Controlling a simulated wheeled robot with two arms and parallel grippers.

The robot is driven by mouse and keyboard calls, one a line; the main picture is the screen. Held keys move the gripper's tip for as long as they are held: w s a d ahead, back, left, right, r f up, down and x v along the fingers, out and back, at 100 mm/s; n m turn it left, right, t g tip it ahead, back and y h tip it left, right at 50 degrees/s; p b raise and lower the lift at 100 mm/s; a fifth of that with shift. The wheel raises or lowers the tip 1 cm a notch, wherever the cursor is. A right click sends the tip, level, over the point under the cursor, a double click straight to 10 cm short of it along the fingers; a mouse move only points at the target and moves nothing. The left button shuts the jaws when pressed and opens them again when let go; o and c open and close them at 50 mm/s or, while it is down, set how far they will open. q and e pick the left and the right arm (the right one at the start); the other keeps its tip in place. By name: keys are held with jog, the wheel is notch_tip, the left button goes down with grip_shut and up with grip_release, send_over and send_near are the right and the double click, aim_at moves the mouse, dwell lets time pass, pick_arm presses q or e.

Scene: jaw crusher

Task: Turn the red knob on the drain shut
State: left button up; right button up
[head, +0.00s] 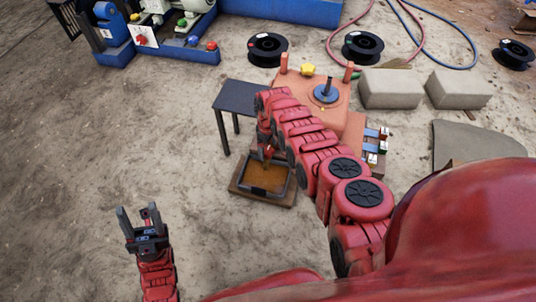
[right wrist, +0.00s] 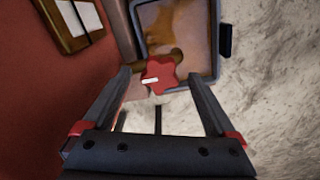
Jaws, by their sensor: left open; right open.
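The red knob (right wrist: 160,75) is star-shaped with a pale mark and sits on a brass-coloured drain pipe (right wrist: 147,62) in the right wrist view. My right gripper (right wrist: 159,78) is open, with one finger on each side of the knob. I cannot tell whether the knob is between the tips or just beyond them. In the head view my right arm hides most of the drain. A drain pan (head: 241,187) with brown liquid lies below it; its rim also shows in the right wrist view (right wrist: 216,40). My left gripper (head: 140,222) is open and empty, over bare ground.
The orange crusher housing (head: 345,103) stands behind my right arm, with a yellow knob (head: 307,70) on top. A dark small table (head: 237,96) stands left of it. Grey blocks (head: 390,88) and black spools (head: 267,48) lie farther back. The left ground is clear.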

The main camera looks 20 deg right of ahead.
jog(key=shift+f, duration=0.45)
jog(key=c, duration=1.4)
